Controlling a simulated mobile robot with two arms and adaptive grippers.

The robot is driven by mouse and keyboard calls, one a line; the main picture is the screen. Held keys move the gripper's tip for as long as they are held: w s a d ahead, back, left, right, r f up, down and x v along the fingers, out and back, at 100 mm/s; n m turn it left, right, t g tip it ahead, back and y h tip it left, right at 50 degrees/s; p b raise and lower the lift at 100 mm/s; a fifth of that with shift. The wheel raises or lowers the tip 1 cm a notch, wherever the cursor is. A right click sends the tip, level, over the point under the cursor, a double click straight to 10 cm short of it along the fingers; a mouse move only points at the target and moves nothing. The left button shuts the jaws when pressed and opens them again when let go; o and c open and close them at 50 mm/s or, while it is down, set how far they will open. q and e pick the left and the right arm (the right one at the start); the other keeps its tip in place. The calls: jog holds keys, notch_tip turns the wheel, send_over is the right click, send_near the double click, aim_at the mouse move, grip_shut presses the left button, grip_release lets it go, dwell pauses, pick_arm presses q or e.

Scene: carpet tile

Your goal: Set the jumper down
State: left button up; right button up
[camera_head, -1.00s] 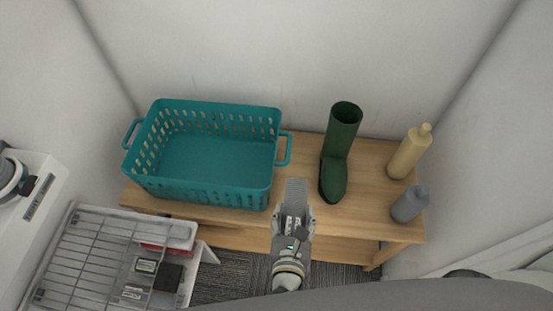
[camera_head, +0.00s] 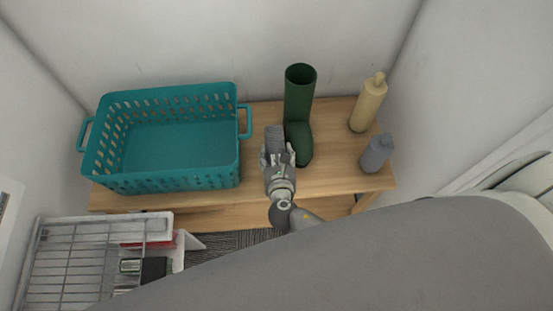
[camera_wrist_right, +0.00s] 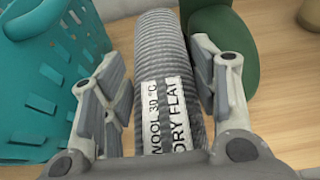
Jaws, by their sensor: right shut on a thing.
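The jumper (camera_head: 274,139) is a grey ribbed roll. In the right wrist view the jumper (camera_wrist_right: 161,48) carries a white label reading "WOOL 30 °C" and "DRY FLAT". My right gripper (camera_head: 277,157) is shut on it, with a finger on each side of the roll (camera_wrist_right: 160,88). The jumper is over the wooden bench (camera_head: 330,181), between the teal basket and the green boot. I cannot tell whether its underside touches the bench top. My left gripper is not in view.
The empty teal basket (camera_head: 165,180) stands left of the jumper. The green boot (camera_head: 299,100) stands close on its right. A cream bottle (camera_head: 367,106) and a grey bottle (camera_head: 377,153) are farther right. A wire rack (camera_head: 70,262) is at lower left.

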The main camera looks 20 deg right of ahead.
jog(key=shift+f+b, duration=0.5)
jog(key=shift+f, duration=1.15)
jog(key=o, duration=1.2)
jog(key=shift+r, duration=0.2)
jog(key=v, duration=1.2)
jog(key=shift+f, duration=0.1)
